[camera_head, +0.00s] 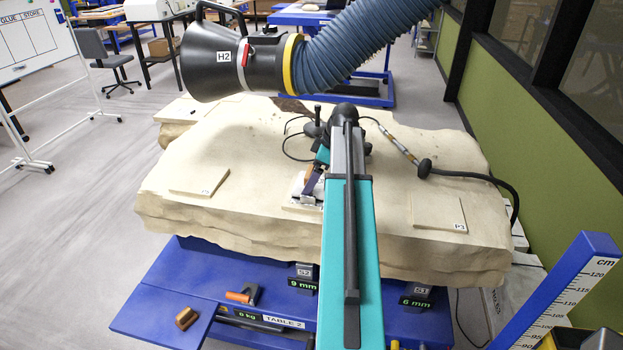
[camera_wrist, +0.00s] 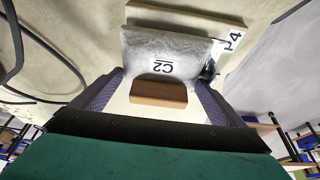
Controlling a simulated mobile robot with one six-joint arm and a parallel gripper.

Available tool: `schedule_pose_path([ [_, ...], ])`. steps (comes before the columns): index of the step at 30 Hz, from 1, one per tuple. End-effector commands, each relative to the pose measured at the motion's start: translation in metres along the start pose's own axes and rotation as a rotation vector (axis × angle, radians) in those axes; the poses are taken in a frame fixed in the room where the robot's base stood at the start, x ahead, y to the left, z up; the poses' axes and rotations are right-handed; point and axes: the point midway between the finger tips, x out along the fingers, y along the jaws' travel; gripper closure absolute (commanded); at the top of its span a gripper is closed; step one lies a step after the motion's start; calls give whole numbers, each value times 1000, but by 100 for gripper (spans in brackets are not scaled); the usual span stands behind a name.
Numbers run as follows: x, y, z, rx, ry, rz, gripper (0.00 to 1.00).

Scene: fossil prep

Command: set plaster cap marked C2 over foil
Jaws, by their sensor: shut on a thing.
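The plaster cap marked C2 (camera_wrist: 165,50) is a pale grey, rough-surfaced piece with a brown grip block (camera_wrist: 158,93) on it. My gripper (camera_wrist: 158,98) has its purple fingers on either side of the brown block and is shut on it. The cap is over or on the pale plate labelled P4 (camera_wrist: 185,16); I cannot tell if it touches. In the head view my gripper (camera_head: 313,182) is at the middle of the pale rock slab, and the cap (camera_head: 303,197) is partly hidden by my arm.
A black hood marked H2 (camera_head: 212,62) with a blue hose (camera_head: 350,45) hangs above the slab (camera_head: 400,250). Plates lie at left (camera_head: 200,178) and right, marked P3 (camera_head: 437,209). A black cable (camera_head: 470,176) crosses the slab's right side. A blue scale (camera_head: 565,290) stands front right.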

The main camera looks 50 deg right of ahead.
Motion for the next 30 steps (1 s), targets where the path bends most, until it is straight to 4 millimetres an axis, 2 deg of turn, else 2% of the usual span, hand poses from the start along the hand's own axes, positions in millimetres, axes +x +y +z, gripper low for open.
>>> schedule_pose_path([
  [18, 3, 0, 2, 1, 1, 1, 53],
  [19, 3, 0, 2, 1, 1, 1, 2],
  [30, 1, 0, 1, 1, 0, 0, 0],
])
